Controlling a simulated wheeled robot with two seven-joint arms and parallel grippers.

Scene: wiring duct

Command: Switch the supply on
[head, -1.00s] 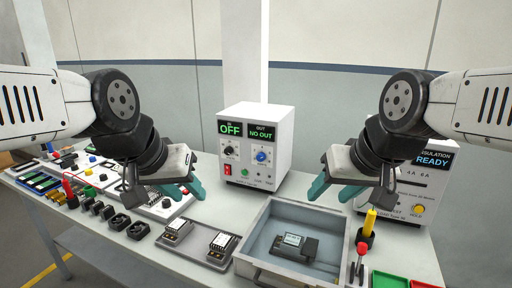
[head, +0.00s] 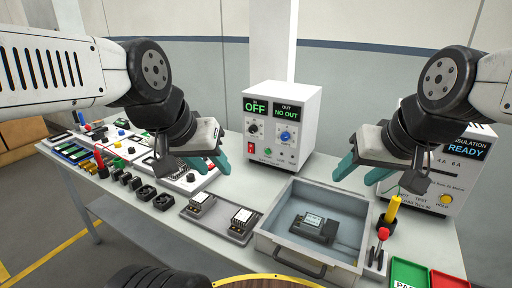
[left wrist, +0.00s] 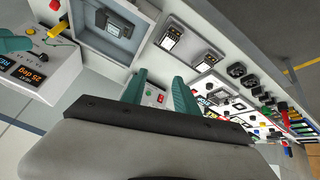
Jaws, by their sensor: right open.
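The supply (head: 306,125) is a white box at the back of the bench. Its displays read OFF and NO OUT. A red rocker switch (head: 250,148) sits low at the left of its front, with a green button (head: 267,149) beside it. My left gripper (head: 213,164) is in front and to the left of the supply, open and empty. In the left wrist view its teal fingers (left wrist: 160,90) are spread, with part of a panel bearing red and green controls between them. My right gripper (head: 362,169) is open and empty, right of the supply.
A grey tray (head: 272,244) holding a dark device (head: 315,228) stands in front of the supply. An insulation tester (head: 446,180) reading READY is at right, near a yellow probe (head: 393,209). Small modules (head: 241,220) and connectors crowd the left. Green and red bins (head: 408,272) are front right.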

